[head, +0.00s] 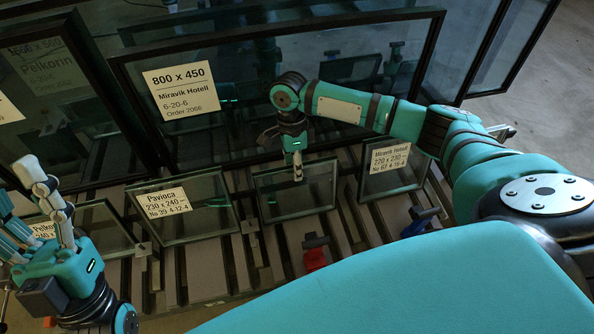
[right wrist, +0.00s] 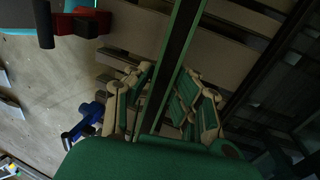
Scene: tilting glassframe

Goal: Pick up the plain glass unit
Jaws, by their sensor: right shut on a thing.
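The plain glass unit (head: 290,195) is a small dark-framed pane with no label, standing tilted on the slatted rack between two labelled small units. My right gripper (head: 297,172) is at its top edge and shut on it. In the right wrist view, the fingers of the gripper (right wrist: 160,105) sit on either side of the unit's narrow edge (right wrist: 178,60). My left gripper (head: 38,215) is at the far left, fingers spread and pointing up, with nothing seen between them. It is well apart from the plain unit.
A Pavioca unit (head: 185,222) stands left of the plain one, and a small Miravik Hoteli unit (head: 390,185) right of it. A large 800 x 450 unit (head: 235,75) leans behind. Red (head: 314,255) and blue (head: 418,224) clamp-like parts sit on the slatted rack (head: 280,258) in front.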

